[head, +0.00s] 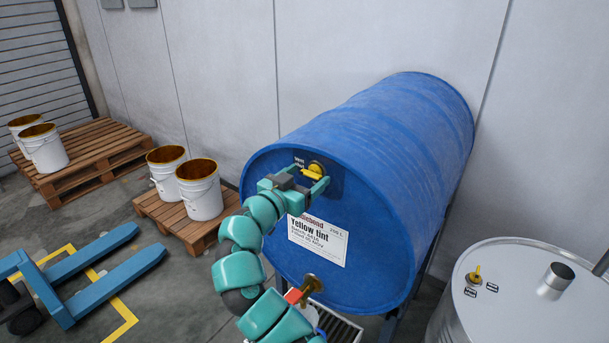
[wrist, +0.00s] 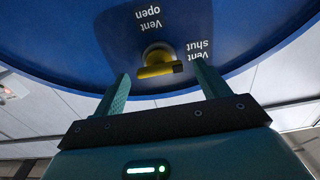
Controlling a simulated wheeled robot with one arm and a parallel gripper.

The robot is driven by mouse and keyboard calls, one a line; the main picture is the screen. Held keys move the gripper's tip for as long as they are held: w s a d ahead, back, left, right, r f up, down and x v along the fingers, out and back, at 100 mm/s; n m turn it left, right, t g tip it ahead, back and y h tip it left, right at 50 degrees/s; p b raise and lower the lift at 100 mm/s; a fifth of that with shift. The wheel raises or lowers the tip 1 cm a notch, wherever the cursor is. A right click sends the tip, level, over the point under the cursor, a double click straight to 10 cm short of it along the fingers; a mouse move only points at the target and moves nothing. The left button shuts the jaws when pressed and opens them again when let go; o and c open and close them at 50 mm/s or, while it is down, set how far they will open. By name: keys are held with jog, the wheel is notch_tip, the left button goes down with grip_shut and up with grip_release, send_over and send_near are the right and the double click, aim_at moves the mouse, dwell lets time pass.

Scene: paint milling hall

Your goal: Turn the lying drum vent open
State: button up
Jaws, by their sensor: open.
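The blue drum (head: 390,140) lies on its side with its round end facing me. A yellow vent handle (head: 314,171) sits near the top of that end. In the wrist view, the vent handle (wrist: 158,68) lies crosswise, its dark tip toward the "Vent shut" label (wrist: 197,50). The "Vent open" label (wrist: 147,18) is apart from the tip. The wrist picture is upside down. My gripper (head: 314,182) is open at the vent. In the wrist view, the handle shows between the fingers of my gripper (wrist: 161,73), with gaps on both sides; contact is not visible.
A brass tap with a red handle (head: 293,296) sits low on the drum end, close to my arm. An upright steel drum (head: 500,300) stands at right. White buckets (head: 203,195) on pallets and a blue pallet truck (head: 110,270) are at left. A wall rises behind.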

jog(key=shift+c, duration=0.2)
jog(key=c, duration=0.9)
jog(key=shift+c, duration=0.2)
